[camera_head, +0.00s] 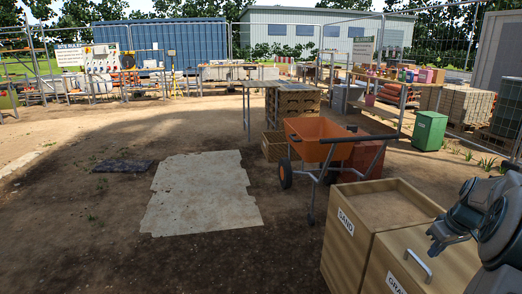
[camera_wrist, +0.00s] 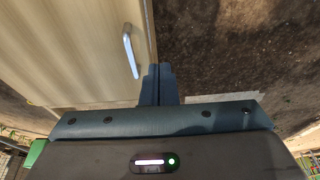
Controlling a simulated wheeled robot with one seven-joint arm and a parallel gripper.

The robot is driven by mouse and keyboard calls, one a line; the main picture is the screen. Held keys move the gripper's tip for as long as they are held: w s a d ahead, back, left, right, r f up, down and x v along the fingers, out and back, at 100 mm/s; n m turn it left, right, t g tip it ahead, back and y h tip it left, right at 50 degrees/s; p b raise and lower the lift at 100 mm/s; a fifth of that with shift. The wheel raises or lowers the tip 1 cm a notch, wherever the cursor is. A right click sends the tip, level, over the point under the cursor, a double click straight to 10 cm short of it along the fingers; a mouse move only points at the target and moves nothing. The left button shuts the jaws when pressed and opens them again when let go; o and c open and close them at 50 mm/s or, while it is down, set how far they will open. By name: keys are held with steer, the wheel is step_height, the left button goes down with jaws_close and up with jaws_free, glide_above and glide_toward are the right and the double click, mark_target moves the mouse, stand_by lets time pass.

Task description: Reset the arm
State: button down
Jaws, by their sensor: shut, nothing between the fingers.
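My gripper (camera_wrist: 158,82) is shut and empty in the wrist view, its two fingers together. It is near the edge of a light wooden lid with a metal bar handle (camera_wrist: 131,52), and the handle is beside the fingers to the left. I cannot tell whether they touch. In the head view my arm (camera_head: 490,220) reaches in at the right edge, beside the wooden bin labelled GRA... (camera_head: 425,262). The rest of that label is cut off. The bin's handle (camera_head: 418,266) shows there, and its lid looks closed.
A bin labelled SAND (camera_head: 388,205) stands behind the handled bin. An orange wheelbarrow (camera_head: 318,138) stands beyond it, and a green bin (camera_head: 430,131) at the right. A pale slab (camera_head: 200,193) lies on open dirt ground at the left. Fencing and shelves line the back.

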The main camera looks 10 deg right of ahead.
steer(key=a+r+g+p, duration=0.1)
steer(key=a+r+p, duration=0.45)
steer(key=a, duration=0.75)
steer(key=a+r+p, duration=0.3)
steer(key=a+r, duration=0.5)
steer(key=a, duration=0.4)
steer(key=s+a+r+p, duration=0.3)
steer(key=s+a, duration=0.3)
steer(key=a, duration=0.2)
steer(key=s+a+r+p, duration=0.4)
steer(key=s+a+p, duration=0.1)
steer(key=a, duration=0.3)
steer(key=shift+s+a+t, duration=0.3)
steer(key=shift+s+a, duration=0.1)
steer(key=shift+s, duration=0.5)
